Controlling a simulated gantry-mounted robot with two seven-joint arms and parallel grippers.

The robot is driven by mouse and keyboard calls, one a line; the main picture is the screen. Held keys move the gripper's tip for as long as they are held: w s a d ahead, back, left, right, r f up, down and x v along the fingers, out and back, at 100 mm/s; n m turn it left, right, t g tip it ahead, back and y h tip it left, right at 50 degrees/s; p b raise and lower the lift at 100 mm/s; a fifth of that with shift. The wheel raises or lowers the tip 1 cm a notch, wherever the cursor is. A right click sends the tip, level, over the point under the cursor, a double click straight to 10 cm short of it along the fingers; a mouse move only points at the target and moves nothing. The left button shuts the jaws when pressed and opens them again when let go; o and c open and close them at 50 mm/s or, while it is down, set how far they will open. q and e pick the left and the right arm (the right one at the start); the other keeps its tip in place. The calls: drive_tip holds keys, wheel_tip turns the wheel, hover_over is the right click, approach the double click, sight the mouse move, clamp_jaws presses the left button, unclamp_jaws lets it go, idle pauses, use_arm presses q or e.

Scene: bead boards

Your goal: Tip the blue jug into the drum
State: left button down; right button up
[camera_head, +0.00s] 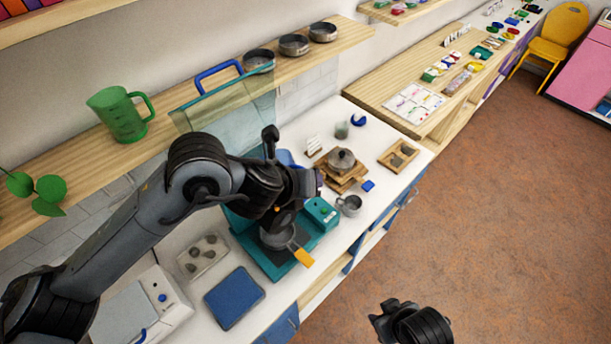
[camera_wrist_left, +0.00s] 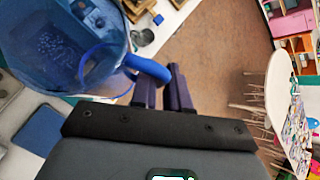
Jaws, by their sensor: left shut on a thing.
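The translucent blue jug (camera_wrist_left: 60,50) fills the upper left of the left wrist view, with pale specks showing in it. Its blue handle (camera_wrist_left: 150,68) is at the fingertips of my left gripper (camera_wrist_left: 162,88), which is shut on it. In the head view my left gripper (camera_head: 314,182) is over the counter, and only a bit of the blue jug (camera_head: 287,158) shows behind my arm. A teal machine (camera_head: 270,262) with a raised clear lid (camera_head: 225,103) stands below my arm. I cannot make out a drum; my arm covers much of the machine. My right gripper (camera_head: 392,318) is at the lower edge, its jaws unclear.
A green jug (camera_head: 122,112) stands on the wooden shelf (camera_head: 70,188). A lidded pot (camera_head: 341,160), a metal cup (camera_head: 349,205) and a wooden tray (camera_head: 398,156) sit right of my gripper. A blue square (camera_head: 234,298) lies at the counter's front.

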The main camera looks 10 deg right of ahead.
use_arm(q)
drive_tip(key=shift+r, duration=0.3)
drive_tip(key=shift+t+y, duration=0.3)
drive_tip(key=shift+r, duration=0.1)
drive_tip(key=shift+r+m+y+p, duration=0.3)
drive_tip(key=shift+r+m+p, duration=0.1)
drive_tip(key=shift+r+p, duration=0.4)
drive_tip(key=shift+d+r+m+t+y+p, duration=0.1)
drive_tip(key=shift+r+m+t+y+p, duration=0.2)
drive_tip(key=shift+r+t+y+p, duration=0.3)
drive_tip(key=shift+t, duration=0.3)
